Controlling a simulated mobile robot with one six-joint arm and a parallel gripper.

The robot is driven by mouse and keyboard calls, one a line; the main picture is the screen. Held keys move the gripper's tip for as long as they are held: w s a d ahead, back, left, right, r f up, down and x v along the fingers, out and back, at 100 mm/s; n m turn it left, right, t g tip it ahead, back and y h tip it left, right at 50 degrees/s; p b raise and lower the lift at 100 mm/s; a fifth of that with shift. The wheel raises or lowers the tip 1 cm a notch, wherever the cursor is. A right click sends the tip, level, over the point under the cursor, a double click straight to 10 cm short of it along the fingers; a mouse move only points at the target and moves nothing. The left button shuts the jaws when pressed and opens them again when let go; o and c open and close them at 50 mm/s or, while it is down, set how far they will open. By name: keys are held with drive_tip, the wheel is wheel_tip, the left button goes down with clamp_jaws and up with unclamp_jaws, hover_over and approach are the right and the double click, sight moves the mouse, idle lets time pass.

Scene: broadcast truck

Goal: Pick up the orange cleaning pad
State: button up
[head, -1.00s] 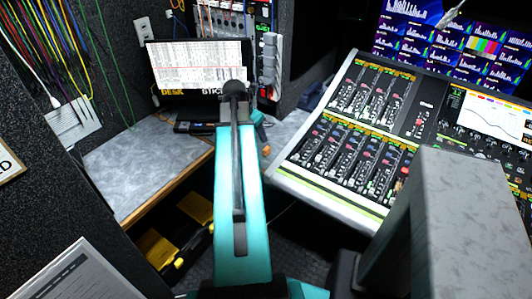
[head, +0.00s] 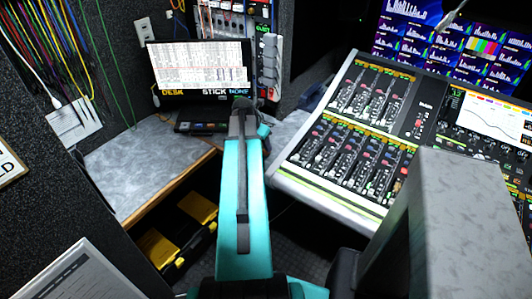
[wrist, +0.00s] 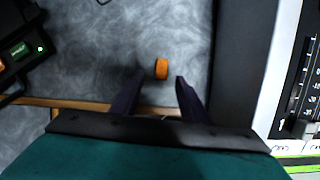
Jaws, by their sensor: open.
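In the head view my teal arm reaches forward over the desk, and the pad is not visible there, likely hidden behind the arm.
The mixing console (head: 345,150) is close on the right. Yellow-lidded cases (head: 198,208) sit under the desk. The wooden desk edge (wrist: 80,103) crosses beneath my fingers.

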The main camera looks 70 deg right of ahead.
idle(0.3)
drive_tip(key=shift+s+d+f+p, duration=0.2)
drive_tip(key=shift+d+f+p, duration=0.1)
drive_tip(key=shift+d+f, duration=0.25)
drive_tip(key=shift+p+x, duration=0.4)
drive_tip(key=shift+x, duration=1.45)
drive_tip(key=shift+s, duration=0.1)
clamp_jaws()
drive_tip(key=shift+r, duration=0.1)
wheel_tip(320, 180, up, 10)
drive_tip(key=b, duration=0.1)
drive_tip(key=shift+b, duration=0.3)
drive_tip(key=c, duration=0.9)
unclamp_jaws()
drive_tip(key=shift+c, duration=0.2)
clamp_jaws()
